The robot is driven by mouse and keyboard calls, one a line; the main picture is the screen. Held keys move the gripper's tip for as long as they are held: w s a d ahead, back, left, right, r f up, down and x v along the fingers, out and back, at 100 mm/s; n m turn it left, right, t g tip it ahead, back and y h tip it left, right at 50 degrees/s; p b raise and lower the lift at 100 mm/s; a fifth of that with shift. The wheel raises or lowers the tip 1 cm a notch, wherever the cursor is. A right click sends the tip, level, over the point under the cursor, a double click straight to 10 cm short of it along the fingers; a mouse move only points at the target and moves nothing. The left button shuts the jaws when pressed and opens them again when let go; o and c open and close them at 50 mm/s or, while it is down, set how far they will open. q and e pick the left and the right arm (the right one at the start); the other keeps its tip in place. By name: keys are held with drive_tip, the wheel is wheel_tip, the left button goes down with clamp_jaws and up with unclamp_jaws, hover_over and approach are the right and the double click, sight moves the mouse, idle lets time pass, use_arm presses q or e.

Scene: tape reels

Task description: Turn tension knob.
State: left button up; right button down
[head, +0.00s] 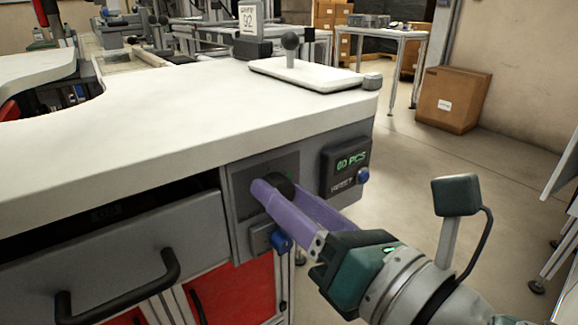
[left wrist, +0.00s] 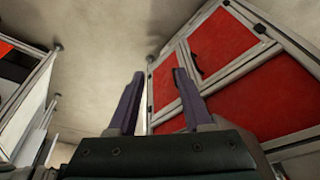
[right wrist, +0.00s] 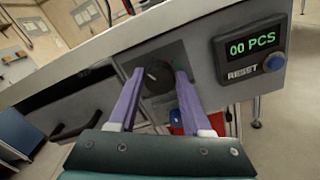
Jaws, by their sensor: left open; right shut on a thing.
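The tension knob (head: 283,188) is a round black knob with a white mark on a dark plate (right wrist: 168,57) on the front of the white-topped bench. In the right wrist view the knob (right wrist: 158,76) sits between the purple fingers of my right gripper (right wrist: 157,84). My right gripper (head: 268,190) is shut on the knob, one finger on each side. My left gripper (left wrist: 160,82) is open and empty, down by red cabinet doors (left wrist: 220,59); it does not show in the head view.
A counter display (right wrist: 253,43) reading "00 PCS" with a blue reset button (right wrist: 274,62) is right of the knob. A blue part (head: 281,241) sits just below. An open drawer (head: 120,255) is at left.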

drive_tip(key=m+p, duration=0.1)
drive_tip(key=m, duration=0.6)
drive_tip(key=shift+f+m+p, duration=0.15)
drive_tip(key=shift+m+p, duration=0.9)
drive_tip(key=shift+m, duration=3.9)
drive_tip(key=shift+f+m+p, duration=0.15)
drive_tip(key=shift+m+p, duration=0.9)
drive_tip(key=shift+m, duration=3.9)
drive_tip(key=shift+c, duration=1.7)
unclamp_jaws()
